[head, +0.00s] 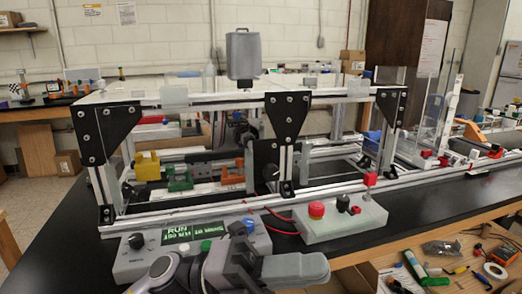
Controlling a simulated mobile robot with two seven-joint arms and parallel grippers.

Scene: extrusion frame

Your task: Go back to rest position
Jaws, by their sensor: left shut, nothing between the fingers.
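My left gripper (300,268) is low in the middle of the head view, in front of the control boxes at the bench's near edge. Its grey arm comes in from the bottom left. The gripper is shut and empty, apart from the frame. The extrusion frame (190,101), of pale bars with black corner plates, stands on the black bench behind it. My right gripper is not in view.
A grey control box (215,248) with a green display stands just behind my left arm. A pale box with a red button (316,209) stands right of it. Loose tools and tape (496,271) lie on the wooden surface at the lower right.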

